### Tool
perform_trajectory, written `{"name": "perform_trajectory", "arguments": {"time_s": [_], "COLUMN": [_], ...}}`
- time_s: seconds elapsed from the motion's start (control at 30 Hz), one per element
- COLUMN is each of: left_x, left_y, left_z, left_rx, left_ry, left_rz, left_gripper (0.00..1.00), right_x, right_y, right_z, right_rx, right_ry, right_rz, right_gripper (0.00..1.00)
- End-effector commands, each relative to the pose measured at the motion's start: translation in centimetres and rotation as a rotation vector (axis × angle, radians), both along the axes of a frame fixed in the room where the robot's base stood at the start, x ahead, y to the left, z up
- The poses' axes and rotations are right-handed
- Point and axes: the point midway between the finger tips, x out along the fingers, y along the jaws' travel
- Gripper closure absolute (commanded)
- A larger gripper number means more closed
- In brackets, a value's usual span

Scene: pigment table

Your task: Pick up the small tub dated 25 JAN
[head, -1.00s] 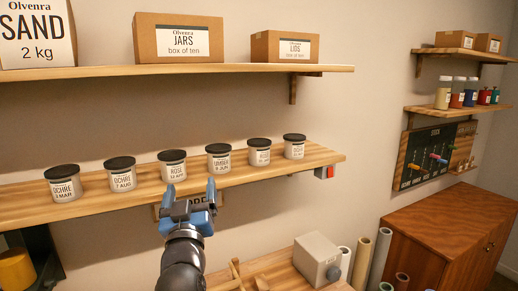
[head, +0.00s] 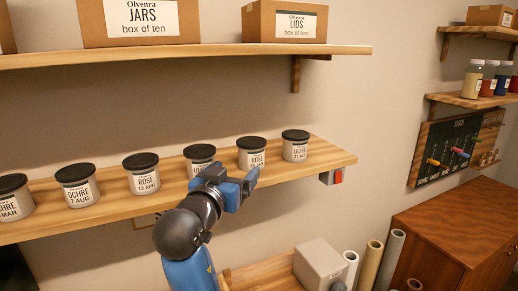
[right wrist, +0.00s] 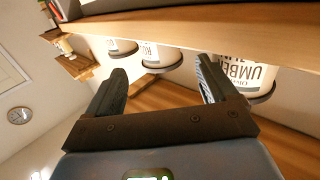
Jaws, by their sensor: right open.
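A row of small grey tubs with black lids stands on the lower shelf. The second from the right, a ROSE tub (head: 252,155), has a small date line that seems to end in JAN; the day is hard to read. In the right wrist view, which is upside down, this ROSE tub (right wrist: 161,54) shows between the fingers, some way beyond them. My right gripper (head: 243,186) is open and empty, in front of the shelf just below that tub. My left gripper is not in view.
An UMBER tub (head: 199,158) stands left of it, partly hidden by my gripper, and an OCHRE tub (head: 295,146) right of it. The lower shelf (head: 332,157) has gaps between tubs. The upper shelf (head: 345,49) carries cardboard boxes.

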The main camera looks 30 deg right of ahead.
Motion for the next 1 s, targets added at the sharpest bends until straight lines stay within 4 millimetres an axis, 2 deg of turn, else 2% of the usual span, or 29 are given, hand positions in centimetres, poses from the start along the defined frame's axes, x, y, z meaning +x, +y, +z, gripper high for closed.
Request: {"name": "perform_trajectory", "arguments": {"time_s": [0.4,0.67,1.0], "left_x": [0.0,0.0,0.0], "left_y": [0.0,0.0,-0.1], "left_z": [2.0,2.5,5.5], "left_rx": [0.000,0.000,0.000], "left_ry": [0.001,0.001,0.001], "left_rz": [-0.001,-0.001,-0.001], "left_gripper": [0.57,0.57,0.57], "right_x": [3.1,4.0,6.3], "right_y": [-3.4,-4.3,-7.0], "right_z": [0.1,0.0,0.4], "right_rx": [0.001,0.002,0.002], "right_ry": [0.004,0.003,0.005], "right_rz": [-0.005,-0.002,-0.003], "right_gripper": [0.14,0.14,0.14]}}
